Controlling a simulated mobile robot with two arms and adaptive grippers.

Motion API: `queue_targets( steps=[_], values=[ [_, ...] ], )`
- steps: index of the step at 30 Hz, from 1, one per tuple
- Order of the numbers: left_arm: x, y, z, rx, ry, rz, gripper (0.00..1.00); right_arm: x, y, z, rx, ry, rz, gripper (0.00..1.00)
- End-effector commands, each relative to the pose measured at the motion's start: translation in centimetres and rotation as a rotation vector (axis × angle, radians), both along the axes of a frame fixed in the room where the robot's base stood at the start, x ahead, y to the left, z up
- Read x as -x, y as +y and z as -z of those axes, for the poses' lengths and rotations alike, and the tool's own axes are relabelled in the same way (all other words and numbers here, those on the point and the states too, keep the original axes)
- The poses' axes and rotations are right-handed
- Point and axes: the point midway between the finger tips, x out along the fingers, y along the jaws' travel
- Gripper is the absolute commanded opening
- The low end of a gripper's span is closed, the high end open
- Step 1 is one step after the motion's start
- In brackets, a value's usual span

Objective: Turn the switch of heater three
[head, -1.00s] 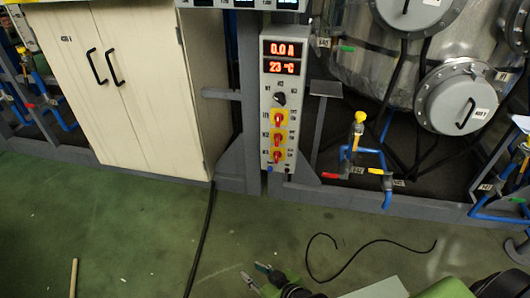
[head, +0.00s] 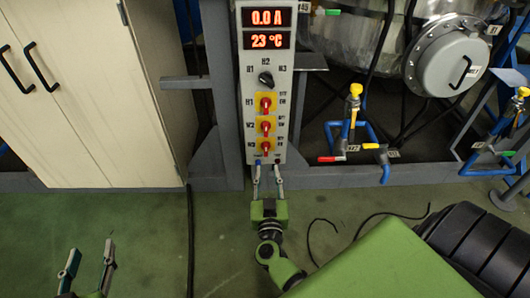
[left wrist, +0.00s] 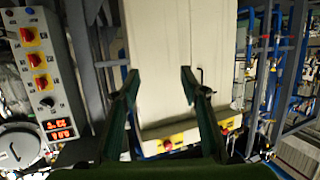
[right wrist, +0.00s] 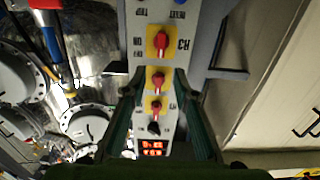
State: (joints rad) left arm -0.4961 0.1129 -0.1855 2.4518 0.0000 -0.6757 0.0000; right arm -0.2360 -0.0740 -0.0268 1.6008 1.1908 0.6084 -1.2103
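A tall grey control panel (head: 283,90) carries three red rotary switches on yellow plates. The lowest, labelled H3, is heater three's switch (head: 266,147); it also shows in the right wrist view (right wrist: 161,42), nearest the top. The upper switches are H1 (head: 265,104) and H2 (head: 266,126). My right gripper (head: 267,178) is open and empty, just below the panel's bottom end in the head view, fingers pointing at it. My left gripper (head: 90,262) is open and empty, low at the left, away from the panel.
A black selector knob (head: 265,79) and red displays (head: 267,28) sit above the switches. A cream cabinet (head: 100,90) stands left. Blue pipes with a yellow-handled valve (head: 355,90) and a steel vessel are at right. Green floor in front carries black cables.

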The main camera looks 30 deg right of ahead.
Motion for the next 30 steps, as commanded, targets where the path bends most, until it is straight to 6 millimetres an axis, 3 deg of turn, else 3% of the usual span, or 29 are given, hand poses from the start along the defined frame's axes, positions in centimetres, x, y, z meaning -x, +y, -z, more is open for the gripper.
queue_targets(
  steps=[9,18,24,30],
  values=[
    [-1.6,-1.4,-6.5,0.078,-0.311,0.02,0.4,-4.7,-2.8,0.1,0.002,-0.003,-0.002,0.27],
    [-1.1,-1.9,-11.7,0.14,-0.546,0.034,0.4,-7.6,-4.6,0.0,0.002,-0.003,-0.003,0.27],
    [-0.7,-1.9,-13.1,0.157,-0.609,0.038,0.4,-8.2,-5.0,0.0,0.0,0.0,-0.002,0.27],
    [-0.6,-2.0,-13.3,0.159,-0.615,0.038,0.4,-8.3,-5.1,0.0,0.001,-0.001,-0.002,0.27]
  ],
)
